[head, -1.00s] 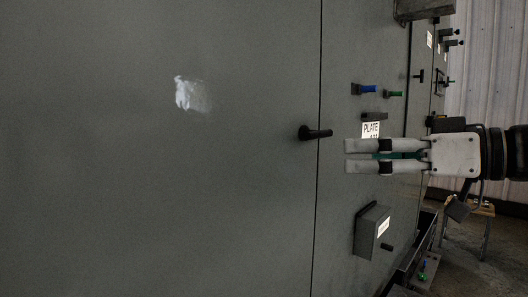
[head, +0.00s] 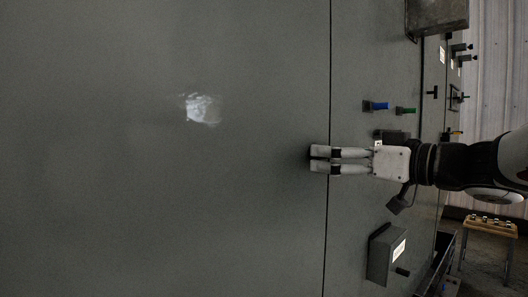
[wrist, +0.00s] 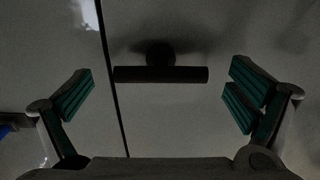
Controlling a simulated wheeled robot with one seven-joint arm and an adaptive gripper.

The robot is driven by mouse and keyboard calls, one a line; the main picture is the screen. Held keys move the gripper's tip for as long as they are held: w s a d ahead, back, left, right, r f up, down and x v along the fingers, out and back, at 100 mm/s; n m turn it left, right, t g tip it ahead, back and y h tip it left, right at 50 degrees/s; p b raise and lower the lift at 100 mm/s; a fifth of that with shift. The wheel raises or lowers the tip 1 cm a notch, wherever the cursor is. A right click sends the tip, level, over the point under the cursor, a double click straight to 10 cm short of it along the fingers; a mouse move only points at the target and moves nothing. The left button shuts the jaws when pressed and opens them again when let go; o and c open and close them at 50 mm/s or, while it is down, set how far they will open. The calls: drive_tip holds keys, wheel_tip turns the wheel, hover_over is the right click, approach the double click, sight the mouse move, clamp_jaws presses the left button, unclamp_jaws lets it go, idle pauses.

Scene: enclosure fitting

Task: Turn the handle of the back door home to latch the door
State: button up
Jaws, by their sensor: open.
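The door handle (wrist: 160,75) is a dark bar on a round stub, standing out from the grey door face in the wrist view. It lies crosswise between my spread fingers, with a gap at each end and no visible contact. My gripper (wrist: 161,92) is open and empty, facing the panel. In the head view my gripper (head: 318,160) is at the door seam, and its fingertips hide the handle there. The grey door (head: 130,200) lies flush with the neighbouring panel at the dark seam (head: 328,230).
A grey box with a white label (head: 382,255) sticks out below my gripper. A blue peg (head: 376,106) and a green peg (head: 406,110) stick out above. A small table (head: 486,225) stands at the lower right. The large panel at left is bare.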

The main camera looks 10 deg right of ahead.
drive_tip(key=shift+x, duration=0.8)
drive_tip(key=shift+c, duration=0.6)
drive_tip(key=c, duration=1)
